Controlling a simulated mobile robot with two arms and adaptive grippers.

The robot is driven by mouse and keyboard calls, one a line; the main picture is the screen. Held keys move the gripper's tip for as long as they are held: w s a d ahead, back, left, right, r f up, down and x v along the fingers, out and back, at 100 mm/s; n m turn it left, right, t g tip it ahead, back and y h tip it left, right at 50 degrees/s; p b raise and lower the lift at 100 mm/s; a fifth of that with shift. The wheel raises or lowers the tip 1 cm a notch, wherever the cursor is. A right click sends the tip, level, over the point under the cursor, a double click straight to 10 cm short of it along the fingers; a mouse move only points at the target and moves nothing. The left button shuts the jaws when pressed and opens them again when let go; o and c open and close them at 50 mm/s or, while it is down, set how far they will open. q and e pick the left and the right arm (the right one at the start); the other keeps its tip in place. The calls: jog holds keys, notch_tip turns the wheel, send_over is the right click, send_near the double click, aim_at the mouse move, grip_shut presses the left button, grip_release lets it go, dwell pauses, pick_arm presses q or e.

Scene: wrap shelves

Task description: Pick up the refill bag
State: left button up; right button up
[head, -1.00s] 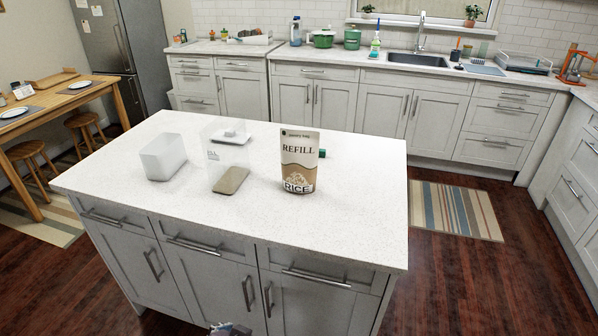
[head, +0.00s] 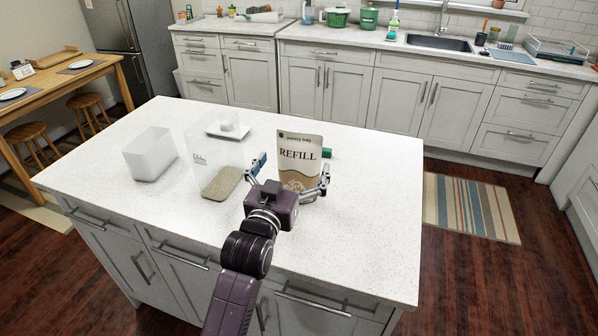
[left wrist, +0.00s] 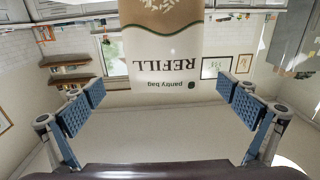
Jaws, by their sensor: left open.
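The refill bag (head: 299,150) stands upright on the white island top (head: 370,215), a white and tan pouch with "REFILL" on it. My left gripper (head: 291,176) is open in front of the bag, its fingers spread to either side of the bag's width. The gripper hides the lower part of the bag in the head view. In the left wrist view the bag (left wrist: 162,40) appears upside down, beyond and between the two open blue-padded fingers (left wrist: 160,115), with no contact visible. My right gripper is not in view.
Left of the bag stand a clear container (head: 215,165) with tan contents at its bottom and an empty whitish bin (head: 150,155). A white lid-like item (head: 227,130) lies behind them. The island's right side is clear.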

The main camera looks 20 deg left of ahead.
aim_at(298, 152)
pick_arm(q)
jog(key=shift+w+a+f+p, duration=0.1)
jog(key=shift+w+a+p, duration=0.1)
jog(key=shift+w, duration=0.4)
jog(key=shift+w+a+p, duration=0.1)
jog(key=shift+w+p, duration=0.05)
jog(key=shift+w, duration=0.45)
jog(key=w, duration=0.3)
jog(key=shift+w+a+f+p, duration=0.1)
jog(key=shift+f+p, duration=0.1)
jog(key=shift+p, duration=0.15)
jog(key=shift+c, duration=0.3)
jog(key=c, duration=1.9)
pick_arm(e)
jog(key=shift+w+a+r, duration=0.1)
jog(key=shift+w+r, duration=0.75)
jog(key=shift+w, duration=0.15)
pick_arm(q)
jog(key=shift+r, duration=0.15)
